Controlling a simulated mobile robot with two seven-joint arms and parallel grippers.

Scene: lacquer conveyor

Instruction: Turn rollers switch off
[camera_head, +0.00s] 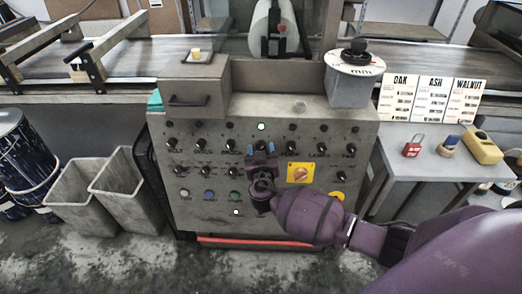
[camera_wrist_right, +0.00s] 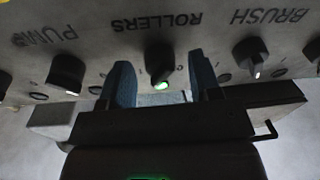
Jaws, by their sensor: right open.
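The rollers switch (camera_wrist_right: 160,62) is a dark knob on the grey control panel (camera_head: 215,215). Its ROLLERS label appears upside down in the right wrist view. A small lamp beside it (camera_wrist_right: 162,86) glows green; a lit lamp (camera_head: 261,127) also shows above my gripper in the head view. My right gripper (camera_head: 261,148) is at the panel, open, its blue fingertips pointing at it. In the right wrist view the fingers (camera_wrist_right: 161,72) stand on either side of the knob, with gaps showing. In the head view the gripper hides the knob. My left gripper is not in view.
The brush knob (camera_wrist_right: 252,57) and pump knob (camera_wrist_right: 66,72) flank the rollers knob closely. A yellow-plated switch (camera_head: 300,173) sits right of my gripper. Grey bins (camera_head: 128,195) stand left; a side table (camera_head: 400,160) with a red padlock (camera_head: 413,147) is right.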

